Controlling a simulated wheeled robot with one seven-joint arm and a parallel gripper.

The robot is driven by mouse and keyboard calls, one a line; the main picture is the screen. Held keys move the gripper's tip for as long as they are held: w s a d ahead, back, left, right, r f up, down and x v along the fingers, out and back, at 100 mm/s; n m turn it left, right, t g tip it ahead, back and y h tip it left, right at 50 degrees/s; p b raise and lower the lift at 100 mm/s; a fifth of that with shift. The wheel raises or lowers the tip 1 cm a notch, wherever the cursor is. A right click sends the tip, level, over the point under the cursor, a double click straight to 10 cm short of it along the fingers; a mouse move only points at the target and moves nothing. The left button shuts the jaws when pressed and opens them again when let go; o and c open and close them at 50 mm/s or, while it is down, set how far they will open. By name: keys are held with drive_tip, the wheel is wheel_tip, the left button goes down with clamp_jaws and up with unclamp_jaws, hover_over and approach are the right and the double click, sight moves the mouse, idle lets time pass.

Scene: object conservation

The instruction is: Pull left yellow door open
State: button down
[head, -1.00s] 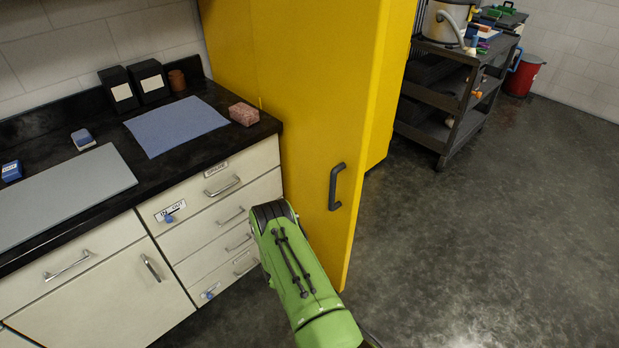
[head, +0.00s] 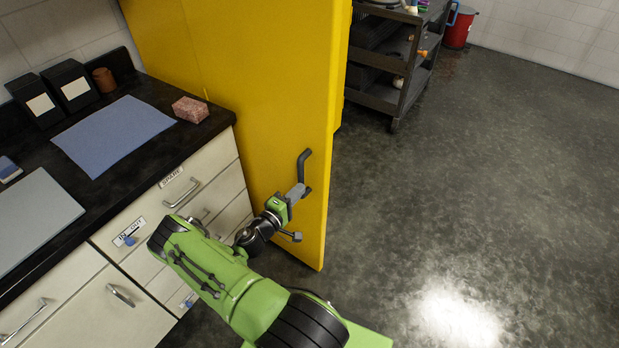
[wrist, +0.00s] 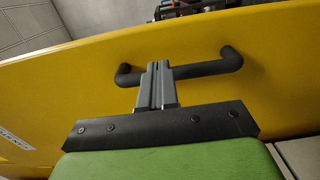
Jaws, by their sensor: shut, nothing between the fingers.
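The yellow door (head: 265,110) stands at the right end of the counter. Its free edge juts toward me, with more yellow cabinet partly visible behind it. The dark curved handle (head: 303,163) is near that edge and also shows in the wrist view (wrist: 210,68). My gripper (head: 299,190) is at the lower end of the handle. In the wrist view my gripper's grey fingers (wrist: 157,72) are together and cross the middle of the handle bar. The bar does not lie between them. I cannot tell whether they touch it.
A black counter (head: 185,133) with white drawers (head: 205,185) is close on the left of my arm. A pink sponge-like block (head: 190,109) and a blue mat (head: 115,135) lie on it. A dark cart (head: 395,85) stands behind the door. The floor (head: 450,190) to the right is clear.

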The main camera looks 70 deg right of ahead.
sight(317, 171)
drive_tip(key=d, duration=0.3)
drive_tip(key=s+d+b, duration=0.1)
drive_tip(key=d, duration=0.3)
drive_tip(key=shift+s+d, duration=0.1)
drive_tip(key=shift+s, duration=0.1)
drive_tip(key=shift+n+t, duration=0.5)
drive_tip(key=shift+t, duration=0.3)
drive_tip(key=d+b, duration=0.1)
drive_tip(key=d, duration=0.2)
drive_tip(key=s+d+b, duration=0.1)
drive_tip(key=d, duration=0.1)
drive_tip(key=s+d+b, duration=0.1)
drive_tip(key=d, duration=0.2)
drive_tip(key=shift+d, duration=0.35)
